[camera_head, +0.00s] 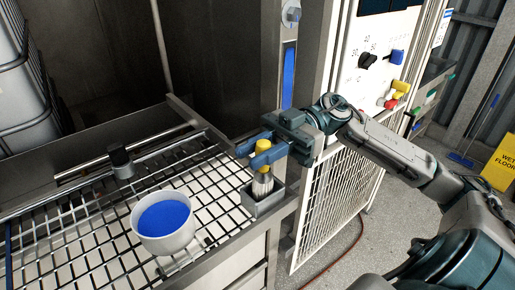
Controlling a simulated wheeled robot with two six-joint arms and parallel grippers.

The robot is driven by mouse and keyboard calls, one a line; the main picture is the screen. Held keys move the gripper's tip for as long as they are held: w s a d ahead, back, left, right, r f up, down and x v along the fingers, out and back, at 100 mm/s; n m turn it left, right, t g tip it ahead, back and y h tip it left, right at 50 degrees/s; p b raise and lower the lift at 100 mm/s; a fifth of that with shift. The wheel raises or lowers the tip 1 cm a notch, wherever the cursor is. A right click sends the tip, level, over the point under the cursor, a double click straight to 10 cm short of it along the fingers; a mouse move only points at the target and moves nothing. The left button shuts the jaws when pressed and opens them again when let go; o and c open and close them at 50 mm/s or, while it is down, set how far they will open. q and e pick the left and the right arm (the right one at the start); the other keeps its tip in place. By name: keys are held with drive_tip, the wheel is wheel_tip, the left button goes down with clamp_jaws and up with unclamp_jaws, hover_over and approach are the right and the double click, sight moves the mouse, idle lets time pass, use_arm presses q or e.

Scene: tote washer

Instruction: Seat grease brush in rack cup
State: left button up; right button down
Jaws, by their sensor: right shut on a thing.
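My right gripper (258,150) reaches in from the right, its blue fingers shut on the grease brush (263,183). The brush hangs below the fingers, showing a yellow part on top and a pale lower part. The grey rack cup (268,207) sits at the right edge of the wire rack (95,235). The brush's lower end is at the cup's opening and looks to be inside it. I cannot tell how deep it sits or whether it touches the bottom. My left gripper is not in view.
A white bucket (140,233) with blue contents stands on the rack, left of the cup. A dark cylinder (120,160) stands farther back. A control panel (375,60) with knobs rises behind my right arm. A yellow floor sign (501,163) is at far right.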

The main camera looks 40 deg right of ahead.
drive_tip(key=shift+f, duration=0.1)
idle(0.4)
drive_tip(key=c, duration=0.6)
unclamp_jaws()
